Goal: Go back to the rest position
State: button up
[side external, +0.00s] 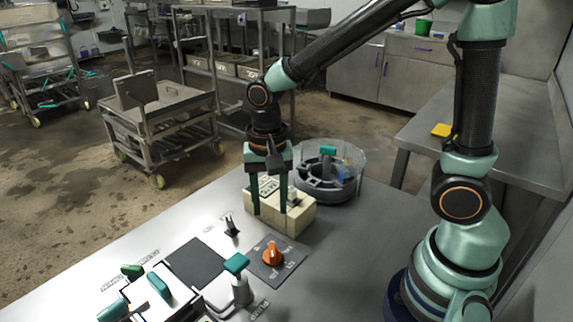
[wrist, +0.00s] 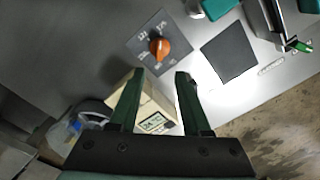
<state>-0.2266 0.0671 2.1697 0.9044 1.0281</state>
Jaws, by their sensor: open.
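My gripper (side external: 269,211) points straight down with its two dark green fingers apart. In the side view the fingers overlap a cream box (side external: 298,222) with a label and a small light piece on top. In the wrist view my gripper (wrist: 160,76) is open with nothing between its fingertips. The cream box (wrist: 157,108) shows behind and between the fingers there; I cannot tell whether a finger touches it. My arm reaches from its base at the right over the table.
An orange knob (side external: 272,253) on a grey plate stands in front of the box. A round clear-walled container (side external: 333,187) stands behind it. A dark square pad (side external: 194,262), a teal-handled lever (side external: 238,275) and a small black stand (side external: 231,226) are nearby. The table's back-left edge is clear.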

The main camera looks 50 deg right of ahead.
jog(key=s+d+r+n+t, duration=0.4)
jog(key=d+r+n, duration=0.3)
jog(key=r+n, duration=0.2)
notch_tip(320, 180, up, 2)
jog(key=shift+d+r+t, duration=0.15)
jog(key=shift+d+t, duration=0.1)
jog(key=shift+t, duration=0.55)
